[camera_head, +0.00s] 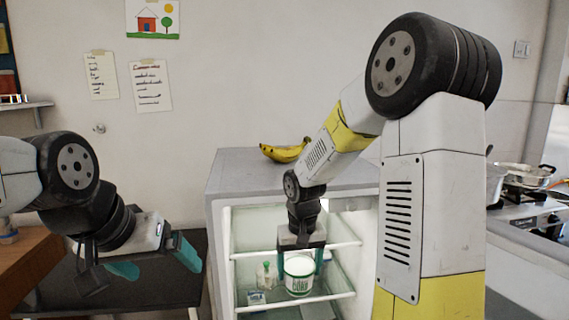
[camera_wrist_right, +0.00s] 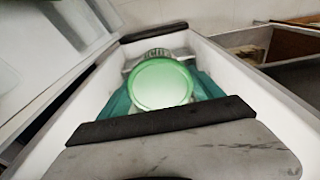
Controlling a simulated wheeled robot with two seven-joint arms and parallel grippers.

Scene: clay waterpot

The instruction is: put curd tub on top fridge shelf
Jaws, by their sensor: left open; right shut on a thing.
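The curd tub (camera_head: 299,276), white with green lettering and a green-rimmed lid, is between the fingers of my right gripper (camera_head: 301,264) inside the open fridge (camera_head: 215,225). In the right wrist view the lid of the curd tub (camera_wrist_right: 161,84) faces the camera, with the teal fingers at its sides. The top fridge shelf (camera_head: 345,246) shows its front edge above the tub's level; a lower shelf (camera_head: 340,296) is near the tub's base. I cannot tell whether the tub touches a shelf. My left gripper (camera_head: 155,266) is open and empty at the left.
A small bottle (camera_head: 266,274) and a small box (camera_head: 256,298) stand left of the tub in the fridge. Bananas (camera_head: 285,152) lie on the fridge top. A pan (camera_head: 527,174) is on the stove at right. A wooden table (camera_head: 30,265) is at far left.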

